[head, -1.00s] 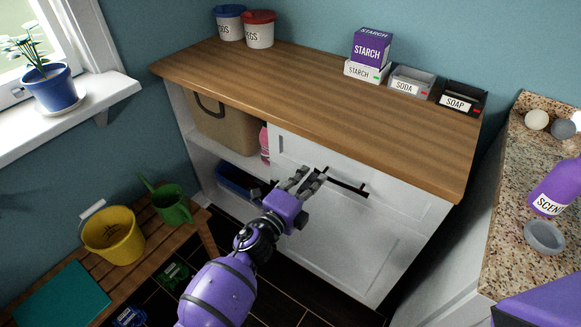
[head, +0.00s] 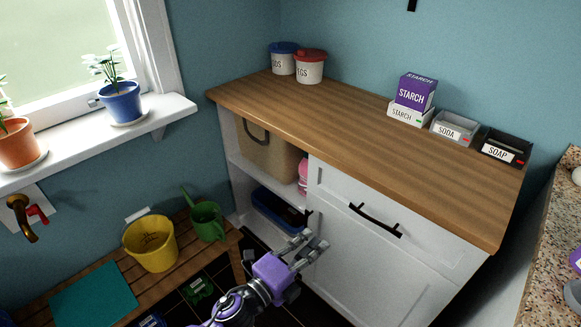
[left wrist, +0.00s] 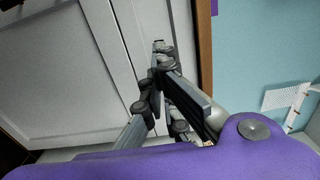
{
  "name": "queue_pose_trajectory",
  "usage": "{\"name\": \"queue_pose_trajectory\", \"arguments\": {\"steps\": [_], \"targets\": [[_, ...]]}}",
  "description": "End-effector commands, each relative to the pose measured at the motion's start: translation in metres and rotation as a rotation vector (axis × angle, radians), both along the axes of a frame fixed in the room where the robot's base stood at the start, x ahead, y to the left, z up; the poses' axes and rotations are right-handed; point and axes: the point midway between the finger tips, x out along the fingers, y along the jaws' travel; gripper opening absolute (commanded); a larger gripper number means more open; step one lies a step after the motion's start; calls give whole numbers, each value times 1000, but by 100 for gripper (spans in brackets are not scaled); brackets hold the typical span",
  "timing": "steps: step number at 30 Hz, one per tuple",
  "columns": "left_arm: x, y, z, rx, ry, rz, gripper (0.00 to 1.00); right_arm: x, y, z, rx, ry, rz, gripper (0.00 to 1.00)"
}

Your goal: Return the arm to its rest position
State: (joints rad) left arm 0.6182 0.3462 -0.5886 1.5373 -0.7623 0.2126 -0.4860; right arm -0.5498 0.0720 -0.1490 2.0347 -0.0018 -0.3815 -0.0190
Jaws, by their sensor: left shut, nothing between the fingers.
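My left gripper (head: 316,243) is in front of the white cabinet, low beside its left door edge and below the black drawer handle (head: 375,219). It is shut and empty. In the left wrist view its fingers (left wrist: 157,75) are close together against the white cabinet front (left wrist: 60,80). The purple wrist housing fills the bottom of that view. My purple left arm comes in from the bottom of the head view. My right gripper is not in view.
The wooden countertop (head: 350,130) holds two tubs, starch boxes (head: 414,94), a soda box and a soap box (head: 504,148). Open shelves hold a basket (head: 266,155) and a blue bin (head: 279,213). A slatted bench at left carries a yellow bucket (head: 150,244) and green watering can (head: 207,222).

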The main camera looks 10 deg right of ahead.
Motion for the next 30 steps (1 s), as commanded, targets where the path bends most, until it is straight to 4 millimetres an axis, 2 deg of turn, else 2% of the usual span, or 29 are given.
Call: {"name": "queue_pose_trajectory", "arguments": {"steps": [6, 9, 12, 17, 20, 23, 26, 30], "targets": [[7, 5, -2, -36, 62, 35, 0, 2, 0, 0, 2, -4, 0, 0], [23, 16, 14, -144, 167, 112, 0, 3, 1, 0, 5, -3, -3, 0], [25, 44, 16, -299, 348, 236, 0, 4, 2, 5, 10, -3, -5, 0], [3, 93, -1, -495, 600, 412, 0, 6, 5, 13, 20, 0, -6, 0], [-24, 127, -19, -619, 763, 535, 0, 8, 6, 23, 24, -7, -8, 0], [-63, 167, -37, -751, 928, 677, 0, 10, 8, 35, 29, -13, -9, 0], [-114, 207, -54, -881, 1079, 826, 0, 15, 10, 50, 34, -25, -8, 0], [-194, 256, -69, -1028, 1230, 1022, 0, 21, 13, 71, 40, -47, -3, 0]]}}
